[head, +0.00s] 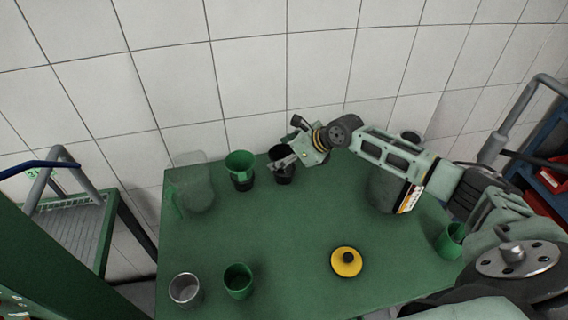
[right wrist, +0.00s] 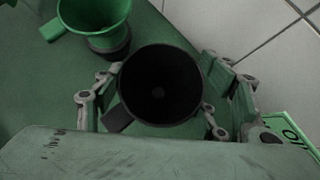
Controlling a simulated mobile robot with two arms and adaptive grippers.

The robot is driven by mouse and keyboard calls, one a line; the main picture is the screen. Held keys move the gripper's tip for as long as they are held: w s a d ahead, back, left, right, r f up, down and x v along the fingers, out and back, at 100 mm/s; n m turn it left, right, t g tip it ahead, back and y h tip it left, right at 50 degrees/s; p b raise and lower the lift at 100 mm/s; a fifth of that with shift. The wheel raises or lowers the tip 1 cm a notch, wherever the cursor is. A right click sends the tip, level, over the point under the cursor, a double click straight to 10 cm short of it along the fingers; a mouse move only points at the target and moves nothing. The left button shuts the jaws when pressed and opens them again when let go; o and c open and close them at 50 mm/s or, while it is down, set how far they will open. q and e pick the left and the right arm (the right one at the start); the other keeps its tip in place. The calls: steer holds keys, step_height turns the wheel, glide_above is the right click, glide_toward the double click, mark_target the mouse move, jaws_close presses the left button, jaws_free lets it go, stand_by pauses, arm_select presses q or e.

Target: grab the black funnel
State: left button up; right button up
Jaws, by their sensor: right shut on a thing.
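The black funnel (head: 283,177) stands at the back of the green table, near the wall. It also shows in the right wrist view (right wrist: 158,86), seen from above with its round mouth facing the camera. My right gripper (head: 287,162) reaches in from the right and is shut on the black funnel. In the right wrist view its fingers (right wrist: 165,100) lie on both sides of the funnel. The funnel's lower end is hidden in the wrist view. My left gripper is not in either view.
A green funnel (head: 240,162) stands just left of the black one, close to it. A transparent jug (head: 190,188) is farther left. A metal cup (head: 184,289), a green cup (head: 238,280) and a yellow disc (head: 346,262) stand toward the front. The table's middle (head: 290,225) is clear.

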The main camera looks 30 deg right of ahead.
steer(key=c, duration=0.4)
steer(key=shift+c, duration=0.2)
